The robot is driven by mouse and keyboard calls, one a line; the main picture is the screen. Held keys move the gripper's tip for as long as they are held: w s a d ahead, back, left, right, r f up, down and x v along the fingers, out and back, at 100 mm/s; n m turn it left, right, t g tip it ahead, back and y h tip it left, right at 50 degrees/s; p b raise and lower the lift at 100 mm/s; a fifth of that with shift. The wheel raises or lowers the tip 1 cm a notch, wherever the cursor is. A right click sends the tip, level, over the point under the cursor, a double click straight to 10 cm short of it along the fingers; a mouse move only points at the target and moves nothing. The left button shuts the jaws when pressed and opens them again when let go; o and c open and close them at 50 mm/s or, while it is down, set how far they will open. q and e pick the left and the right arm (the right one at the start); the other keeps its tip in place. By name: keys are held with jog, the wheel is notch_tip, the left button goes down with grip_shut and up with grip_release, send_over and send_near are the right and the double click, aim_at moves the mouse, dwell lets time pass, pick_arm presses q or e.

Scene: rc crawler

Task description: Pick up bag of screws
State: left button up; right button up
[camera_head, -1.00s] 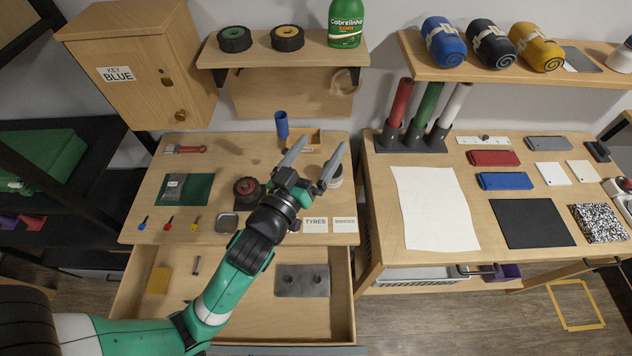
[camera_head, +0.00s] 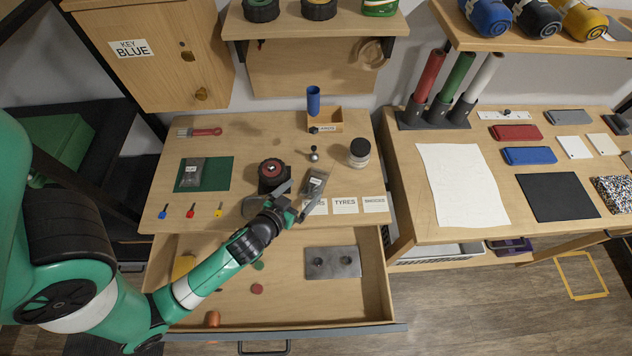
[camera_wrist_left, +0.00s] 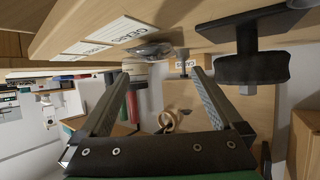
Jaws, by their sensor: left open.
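A small dark bag with a white label (camera_head: 315,181) lies on the left workbench, behind the word cards. A similar labelled bag (camera_head: 193,171) lies on the green mat (camera_head: 219,174). The lettering on both is too small to read. My left gripper (camera_head: 303,194) is open and empty, with its fingers just in front of and beside the first bag. In the left wrist view, a shiny clear bag (camera_wrist_left: 150,50) shows just beyond the spread fingers (camera_wrist_left: 160,76), beside the GEARS card. I cannot tell whether the fingers touch it. My right gripper is out of view.
A black and red wheel (camera_head: 272,174) stands left of the bag, close to the gripper. A jar (camera_head: 359,153) and a wooden box (camera_head: 325,122) stand behind. The open drawer (camera_head: 372,292) holds a metal plate (camera_head: 333,262) and small loose parts.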

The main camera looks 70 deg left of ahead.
aim_at(315, 180)
pick_arm(q)
jog(key=x, duration=0.7)
jog(key=shift+w+a+f+p, duration=0.15)
jog(key=shift+w+f+p, duration=0.05)
jog(key=shift+w+p, duration=0.2)
jog(key=c, duration=1.2)
jog(key=shift+o, duration=0.2)
jog(key=shift+r, duration=0.1)
